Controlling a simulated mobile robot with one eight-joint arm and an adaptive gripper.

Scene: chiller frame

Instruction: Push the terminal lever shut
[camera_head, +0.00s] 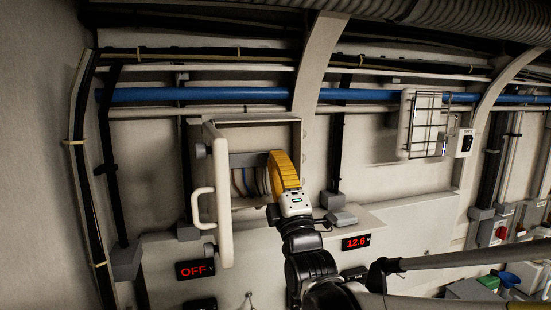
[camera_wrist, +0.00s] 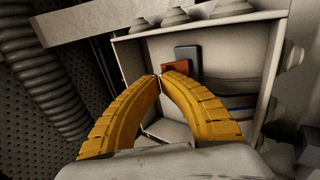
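My gripper (camera_head: 275,154) reaches into an open wall box (camera_head: 255,121) in the head view. In the wrist view its yellow fingers (camera_wrist: 158,76) curve together, and their tips meet or almost meet, with nothing visible between them. An orange-red lever-like piece (camera_wrist: 175,66) shows just beyond the fingertips, partly hidden by the right finger. It sits by a dark upright block (camera_wrist: 188,58) on the box's back wall. I cannot tell whether the tips touch the orange piece. In the head view that piece is hidden behind the gripper.
The box door (camera_head: 219,190) stands open at the left, with a white handle (camera_head: 200,204). Cables (camera_wrist: 236,101) run inside the box to the right in the wrist view. Displays read OFF (camera_head: 195,269) and 12.6 (camera_head: 356,242) below. A blue pipe (camera_head: 200,95) runs above.

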